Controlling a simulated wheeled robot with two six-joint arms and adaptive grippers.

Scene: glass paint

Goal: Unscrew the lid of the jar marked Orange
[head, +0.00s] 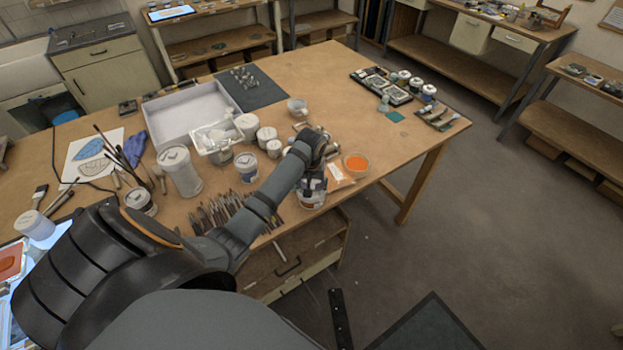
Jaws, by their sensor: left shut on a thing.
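My left gripper (313,187) points down at the table's front edge, over a small pale jar (311,202). Its fingers are shut around the top of this jar and hide the lid. The jar looks upright, and its marking is too small to read. To its right stands a round, open-looking container with an orange top (357,162); I cannot tell if that is a lid or paint. My right gripper is not in view.
Brushes and tools (222,208) lie left of the jar along the front edge of the wooden table (330,85). White tubs (267,136) and a tall white canister (179,172) stand behind. A white tray (185,112) lies further back. The table's back middle is clear.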

